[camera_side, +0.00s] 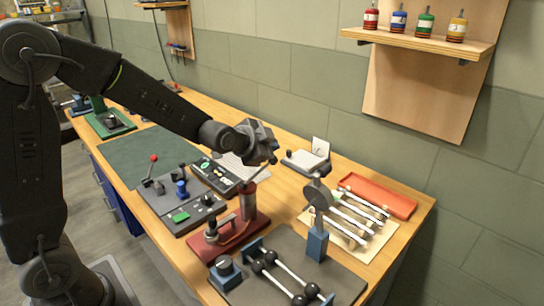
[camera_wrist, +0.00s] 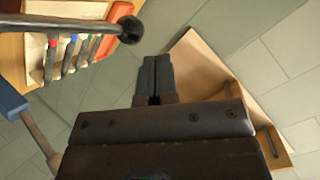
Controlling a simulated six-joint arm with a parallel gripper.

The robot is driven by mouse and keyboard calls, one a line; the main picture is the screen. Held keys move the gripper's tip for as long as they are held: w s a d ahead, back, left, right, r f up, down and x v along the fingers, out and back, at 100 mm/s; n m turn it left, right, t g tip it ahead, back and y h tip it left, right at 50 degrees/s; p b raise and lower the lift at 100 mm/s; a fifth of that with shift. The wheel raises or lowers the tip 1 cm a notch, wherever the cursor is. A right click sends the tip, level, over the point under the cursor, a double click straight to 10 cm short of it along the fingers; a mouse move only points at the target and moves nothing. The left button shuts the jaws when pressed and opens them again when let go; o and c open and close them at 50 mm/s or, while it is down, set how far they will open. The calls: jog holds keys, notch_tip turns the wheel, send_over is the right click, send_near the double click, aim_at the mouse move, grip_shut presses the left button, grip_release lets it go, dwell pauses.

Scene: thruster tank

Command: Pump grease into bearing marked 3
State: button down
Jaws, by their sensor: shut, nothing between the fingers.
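My gripper (camera_side: 268,148) is shut and empty, raised above the bench. Its closed fingers (camera_wrist: 157,78) also show in the wrist view. A red-based device (camera_side: 255,222) with an upright cylinder stands below it; it looks like the grease pump. A thin lever (camera_side: 262,175) slants up from it toward my gripper; I cannot tell whether they touch. In the wrist view a rod with a dark ball end (camera_wrist: 131,30) is up and left of the fingers, apart from them. I cannot read a 3 on any part, so the bearing marked 3 cannot be picked out.
A blue post (camera_side: 317,240) with a grey round head stands right of the red device. Rods lie on a pale mat (camera_side: 362,254) beside an orange tray (camera_side: 385,198). A control panel (camera_side: 172,205) is at left; black balls on bars (camera_side: 297,299) are in front.

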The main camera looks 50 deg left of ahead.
dwell(0.3)
jog(key=r, duration=0.2)
jog(key=s+r, duration=0.1)
jog(key=r, duration=0.2)
jog(key=shift+s, duration=0.15)
dwell(0.6)
jog(key=s+d+n+g, duration=0.1)
jog(key=s+n+g, duration=0.2)
jog(key=s, duration=1)
jog(key=s+d+n+g+h, duration=0.1)
jog(key=s+d+n+g, duration=0.1)
jog(key=s, duration=1.2)
jog(key=n+g, duration=0.1)
jog(key=n, duration=0.1)
jog(key=shift+s+d+n+g, duration=0.25)
jog(key=shift+d+n+g, duration=0.05)
jog(key=shift+n, duration=0.1)
jog(key=shift+w+r, duration=0.1)
jog(key=shift+r, duration=0.05)
